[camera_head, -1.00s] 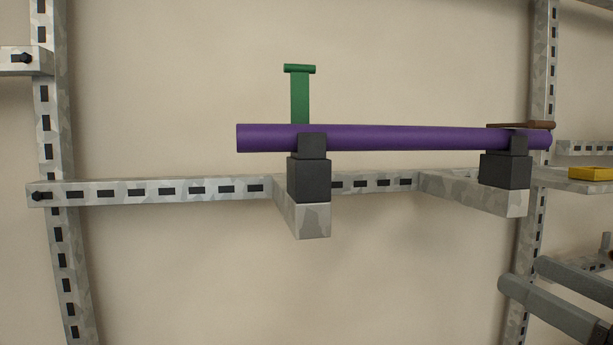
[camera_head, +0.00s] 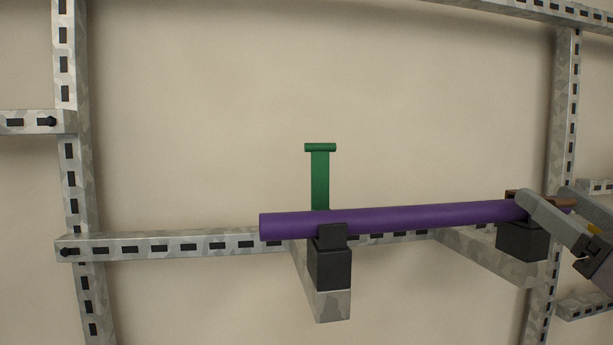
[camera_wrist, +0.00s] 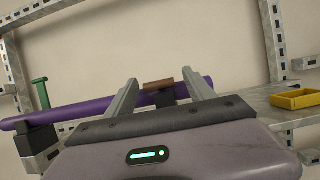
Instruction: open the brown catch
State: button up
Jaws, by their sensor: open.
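The brown catch (camera_head: 562,201) lies low and flat over the right end of a purple pipe (camera_head: 400,218). In the head view my gripper's finger partly hides it. In the wrist view the brown catch (camera_wrist: 158,85) shows between my fingertips, beyond them. My gripper (camera_wrist: 160,88) is open and empty, its two grey fingers apart on either side of the catch. It also shows at the right edge of the head view (camera_head: 545,205). I cannot tell whether a finger touches the catch.
A green catch (camera_head: 320,180) stands upright by the left black block (camera_head: 331,265). The right black block (camera_head: 521,241) bears the pipe's other end. A yellow tray (camera_wrist: 297,99) lies on a metal shelf to the right. Slotted metal rails stand against the wall.

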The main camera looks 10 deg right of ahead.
jog(key=shift+w+r, duration=0.15)
jog(key=shift+w, duration=0.3)
grip_shut()
jog(key=shift+s+r, duration=0.1)
jog(key=shift+r, duration=0.05)
